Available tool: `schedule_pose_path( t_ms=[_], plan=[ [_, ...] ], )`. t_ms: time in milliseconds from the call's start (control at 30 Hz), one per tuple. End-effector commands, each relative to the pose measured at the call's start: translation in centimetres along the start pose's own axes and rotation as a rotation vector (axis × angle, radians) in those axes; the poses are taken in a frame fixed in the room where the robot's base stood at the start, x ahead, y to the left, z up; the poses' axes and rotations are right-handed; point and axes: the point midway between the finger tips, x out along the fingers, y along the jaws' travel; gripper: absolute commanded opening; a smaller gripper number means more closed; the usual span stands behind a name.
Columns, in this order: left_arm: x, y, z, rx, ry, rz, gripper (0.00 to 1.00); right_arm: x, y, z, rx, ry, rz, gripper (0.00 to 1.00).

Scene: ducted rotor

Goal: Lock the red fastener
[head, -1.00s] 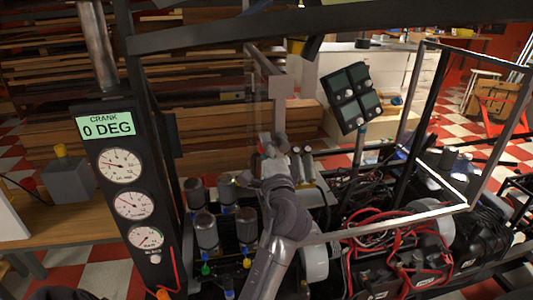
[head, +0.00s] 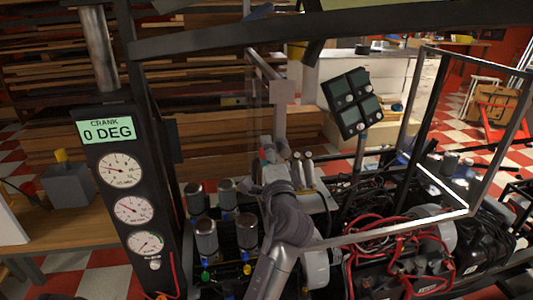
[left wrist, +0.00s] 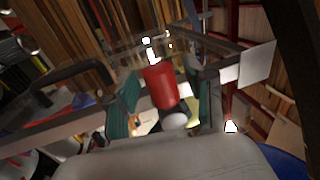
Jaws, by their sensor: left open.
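The red fastener (left wrist: 160,87) shows in the left wrist view as a red cylinder with a pale rounded end. It sits between the two teal-padded fingers of my left gripper (left wrist: 162,74), with a gap visible on at least the right side. My left gripper is open around it. In the head view my left gripper (head: 272,152) reaches into the machine beside a clear upright panel. Only a small bit of red shows by its fingers there, so the fastener is mostly hidden. My right gripper is not in view.
A gauge column (head: 128,190) reading 0 DEG stands at the left. Several dark cylinders (head: 206,236) stand near my left forearm. A metal frame (head: 440,190), red cables (head: 390,240) and a tilted four-screen panel (head: 352,103) are to the right.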

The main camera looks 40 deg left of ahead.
Motion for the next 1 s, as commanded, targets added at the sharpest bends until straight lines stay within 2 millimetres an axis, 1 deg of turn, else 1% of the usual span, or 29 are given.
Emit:
schedule_pose_path(
  t_ms=[67, 167, 267, 400, 500, 600, 767, 1000],
  plan=[
    [0.1, -0.2, 0.0, 0.000, 0.000, -0.002, 0.54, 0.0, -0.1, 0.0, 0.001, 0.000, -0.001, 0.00],
    [0.2, -1.1, 0.0, -0.003, -0.002, -0.004, 0.54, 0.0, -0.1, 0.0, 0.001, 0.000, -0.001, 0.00],
    [0.5, -2.8, -0.1, -0.006, 0.000, -0.006, 0.54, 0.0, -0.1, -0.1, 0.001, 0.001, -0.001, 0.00],
    [1.1, -5.8, -0.1, -0.008, 0.000, -0.009, 0.54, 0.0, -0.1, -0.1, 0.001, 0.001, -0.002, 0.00],
    [1.4, -7.5, -0.1, -0.007, 0.000, -0.007, 0.54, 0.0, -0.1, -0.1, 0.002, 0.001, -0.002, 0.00],
    [1.7, -8.8, -0.2, -0.005, 0.000, -0.006, 0.54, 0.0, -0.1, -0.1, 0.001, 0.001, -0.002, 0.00],
    [1.9, -9.8, -0.2, -0.001, 0.000, -0.002, 0.54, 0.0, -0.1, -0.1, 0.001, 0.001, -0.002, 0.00],
    [1.9, -9.8, -0.2, 0.000, 0.000, -0.001, 0.54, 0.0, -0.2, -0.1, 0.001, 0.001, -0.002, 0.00]
  ],
)
